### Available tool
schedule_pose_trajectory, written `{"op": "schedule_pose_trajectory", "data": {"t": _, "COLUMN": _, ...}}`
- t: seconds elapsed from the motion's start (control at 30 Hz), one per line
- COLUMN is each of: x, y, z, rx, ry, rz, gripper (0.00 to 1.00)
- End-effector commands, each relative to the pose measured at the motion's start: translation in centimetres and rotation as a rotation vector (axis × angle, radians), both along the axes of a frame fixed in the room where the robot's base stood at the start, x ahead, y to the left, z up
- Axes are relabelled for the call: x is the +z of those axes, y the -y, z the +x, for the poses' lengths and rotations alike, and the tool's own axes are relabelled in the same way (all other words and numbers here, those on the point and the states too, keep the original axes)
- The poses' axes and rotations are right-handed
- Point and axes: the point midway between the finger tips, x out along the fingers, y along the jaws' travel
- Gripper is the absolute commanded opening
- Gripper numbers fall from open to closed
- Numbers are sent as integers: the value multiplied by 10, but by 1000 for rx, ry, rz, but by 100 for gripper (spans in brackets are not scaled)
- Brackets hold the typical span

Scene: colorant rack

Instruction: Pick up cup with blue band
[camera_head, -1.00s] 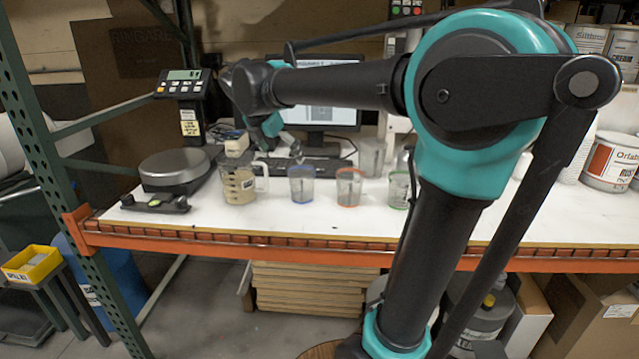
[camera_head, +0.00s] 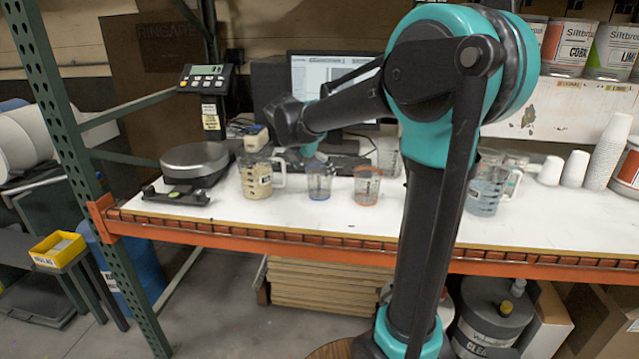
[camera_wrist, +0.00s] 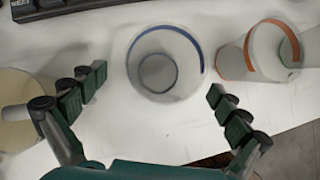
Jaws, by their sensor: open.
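The cup with the blue band (camera_head: 319,184) is clear and stands on the white bench top, between a measuring jug and a cup with an orange band. In the wrist view the blue-banded cup (camera_wrist: 165,62) is seen from above, upper middle, and looks empty. My gripper (camera_wrist: 158,85) is open, with one finger to the left and one to the right of this cup. The fingers look apart from it. In the head view my wrist hangs just behind and above the cup, and the fingertips are hard to make out.
The orange-banded cup (camera_head: 367,186) stands close on the right, near my right finger. The jug with beige contents (camera_head: 257,179) stands close on the left. A scale (camera_head: 194,158) is farther left, a keyboard (camera_head: 345,163) behind. Another jug (camera_head: 486,192) is right of my arm.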

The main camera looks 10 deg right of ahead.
Motion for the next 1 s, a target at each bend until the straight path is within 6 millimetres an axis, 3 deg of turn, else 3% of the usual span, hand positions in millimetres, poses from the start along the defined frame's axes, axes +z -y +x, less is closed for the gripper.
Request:
{"op": "schedule_pose_trajectory", "data": {"t": 0.33, "x": -38, "y": 18, "z": 14, "rx": -2, "ry": -1, "rz": 1, "gripper": 100}}
{"op": "schedule_pose_trajectory", "data": {"t": 0.67, "x": -44, "y": 20, "z": 16, "rx": -1, "ry": 0, "rz": 1, "gripper": 100}}
{"op": "schedule_pose_trajectory", "data": {"t": 1.0, "x": -43, "y": 20, "z": 16, "rx": -1, "ry": 0, "rz": 1, "gripper": 58}}
